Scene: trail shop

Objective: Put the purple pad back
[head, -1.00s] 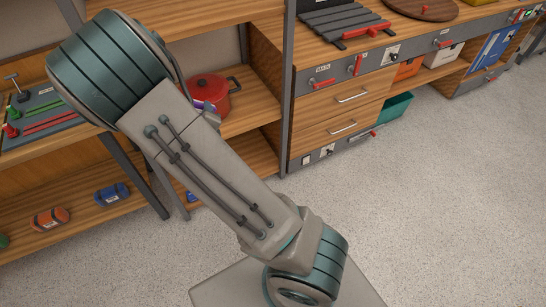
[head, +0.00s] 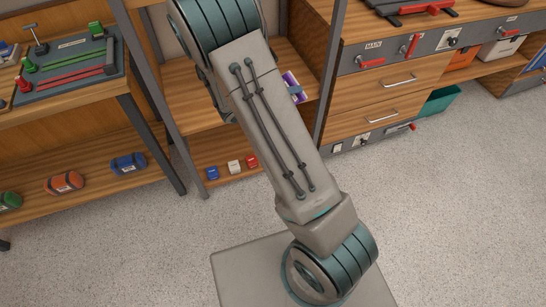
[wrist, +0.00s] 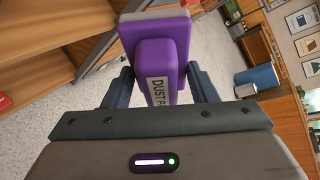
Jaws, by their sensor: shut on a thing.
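The purple pad (wrist: 150,42) has a grey face at its far end and a white label reading "DUST P…", the rest cut off. My gripper (wrist: 161,84) is shut on its purple handle, one dark finger on each side. In the head view a small part of the pad (head: 291,82) shows just right of my arm, in front of the shelf unit. My arm hides most of my gripper there, and I cannot tell whether the pad touches a shelf.
A wooden shelf unit (head: 186,88) stands behind my arm, with small red, white and blue items on its bottom shelf. Rolled bundles (head: 128,164) lie on the lower left shelf. Drawers (head: 390,108) stand at right. The speckled floor is open.

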